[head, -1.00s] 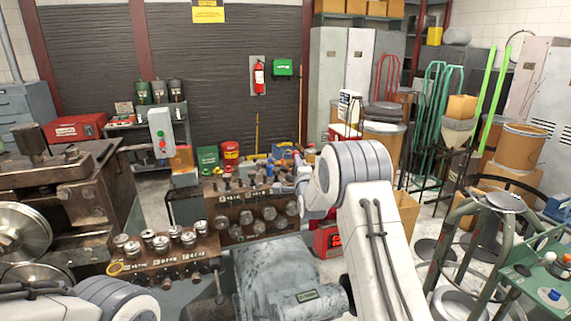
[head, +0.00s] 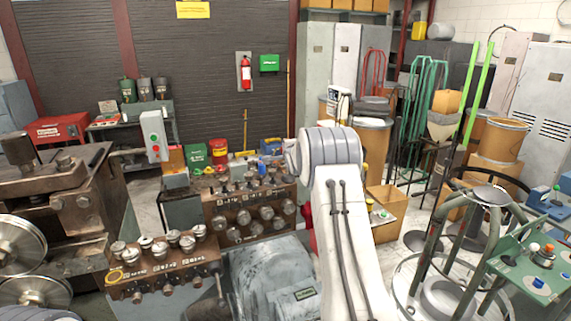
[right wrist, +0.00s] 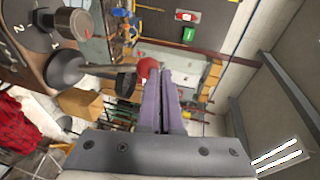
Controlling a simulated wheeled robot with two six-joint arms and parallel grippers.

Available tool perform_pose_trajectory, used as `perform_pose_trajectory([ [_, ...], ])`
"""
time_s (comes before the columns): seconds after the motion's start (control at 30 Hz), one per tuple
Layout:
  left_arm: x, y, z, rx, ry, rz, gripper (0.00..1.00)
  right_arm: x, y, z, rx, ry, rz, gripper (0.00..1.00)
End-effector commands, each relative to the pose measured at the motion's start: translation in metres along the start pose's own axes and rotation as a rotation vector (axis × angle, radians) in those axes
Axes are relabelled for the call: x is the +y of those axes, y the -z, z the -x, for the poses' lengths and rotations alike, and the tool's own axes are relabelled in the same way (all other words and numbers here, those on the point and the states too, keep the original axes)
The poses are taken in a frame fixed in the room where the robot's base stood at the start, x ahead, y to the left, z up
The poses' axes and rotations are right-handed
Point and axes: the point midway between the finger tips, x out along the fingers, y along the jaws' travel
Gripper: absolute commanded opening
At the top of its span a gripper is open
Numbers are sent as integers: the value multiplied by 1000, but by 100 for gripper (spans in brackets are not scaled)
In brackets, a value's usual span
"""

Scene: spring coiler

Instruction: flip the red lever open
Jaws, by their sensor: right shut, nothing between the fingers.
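I cannot pick out the red lever with certainty. In the right wrist view a rounded red thing (right wrist: 148,68) shows beyond the fingers, partly hidden by them; I cannot tell what it is. A dark knob with a red mark (right wrist: 82,22) sits at upper left on a dial panel (right wrist: 25,45). My right gripper (right wrist: 165,85) is shut and empty, with a dark round knob (right wrist: 68,68) and its stem to the left of the fingers. In the head view it is hidden behind my right arm. My left gripper is out of view.
Banks of levers and knobs (head: 165,262) stand at centre left, beside a large grey machine housing (head: 268,275). A machine with steel wheels (head: 18,240) is at the left. A green panel with coloured knobs (head: 520,275) and a round stool frame (head: 490,195) are at the right.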

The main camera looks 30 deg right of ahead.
Motion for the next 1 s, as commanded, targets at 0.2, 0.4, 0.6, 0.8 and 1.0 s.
perform_pose_trajectory([
  [0.2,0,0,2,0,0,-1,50,-2,6,-1,3,8,0,0],
  [0.4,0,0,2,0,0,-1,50,-3,7,-2,4,12,0,0],
  [0.6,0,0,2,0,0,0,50,-3,7,-2,3,14,0,0],
  [0.8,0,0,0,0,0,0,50,-8,3,5,0,16,1,0],
  [1.0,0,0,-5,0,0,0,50,-23,-6,34,-4,15,1,0],
])
